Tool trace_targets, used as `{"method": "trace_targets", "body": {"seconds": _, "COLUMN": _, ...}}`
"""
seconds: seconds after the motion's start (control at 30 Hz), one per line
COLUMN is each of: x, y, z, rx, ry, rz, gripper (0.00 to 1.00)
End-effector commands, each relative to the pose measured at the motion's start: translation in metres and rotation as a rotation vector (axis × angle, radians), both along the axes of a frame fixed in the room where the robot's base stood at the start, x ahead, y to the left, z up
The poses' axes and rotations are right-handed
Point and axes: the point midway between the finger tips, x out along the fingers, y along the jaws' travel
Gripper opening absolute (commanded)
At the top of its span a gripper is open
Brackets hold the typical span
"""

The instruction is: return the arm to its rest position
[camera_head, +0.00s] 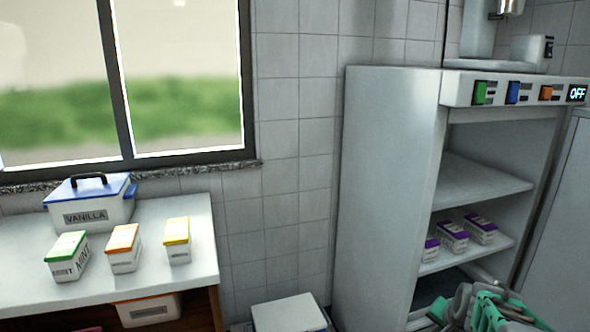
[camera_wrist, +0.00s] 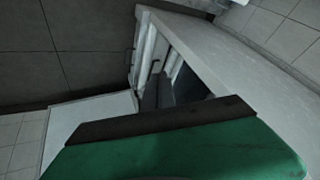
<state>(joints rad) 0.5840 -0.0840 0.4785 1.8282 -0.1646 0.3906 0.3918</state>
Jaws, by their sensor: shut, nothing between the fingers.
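My arm, in grey and teal, shows at the bottom right of the head view, in front of the lower part of the open white cabinet (camera_head: 392,190). Its lower part is cut off by the frame edge. My gripper (camera_wrist: 165,122) fills the bottom of the wrist view as a green body with a dark bar. It is shut and holds nothing. Beyond it, the wrist view shows a pale cabinet-like edge and a dark opening, seen at a tilt.
A white counter (camera_head: 25,262) at left holds a blue-lidded VANILLA box (camera_head: 95,205) and green (camera_head: 66,257), orange (camera_head: 123,249) and yellow (camera_head: 177,241) topped cartons. Purple-topped cartons (camera_head: 453,236) stand on a cabinet shelf. A white box (camera_head: 288,314) is low at centre.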

Motion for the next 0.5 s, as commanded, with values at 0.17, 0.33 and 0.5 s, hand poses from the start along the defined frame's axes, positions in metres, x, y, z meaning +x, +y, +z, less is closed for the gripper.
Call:
{"method": "trace_targets", "body": {"seconds": 0.17, "x": -0.018, "y": 0.078, "z": 0.102, "rx": -0.050, "ry": 0.069, "rz": 0.201, "gripper": 0.00}}
{"method": "trace_targets", "body": {"seconds": 0.33, "x": -0.076, "y": 0.172, "z": 0.210, "rx": -0.122, "ry": 0.169, "rz": 0.490, "gripper": 0.00}}
{"method": "trace_targets", "body": {"seconds": 0.5, "x": -0.144, "y": 0.231, "z": 0.274, "rx": -0.182, "ry": 0.254, "rz": 0.741, "gripper": 0.00}}
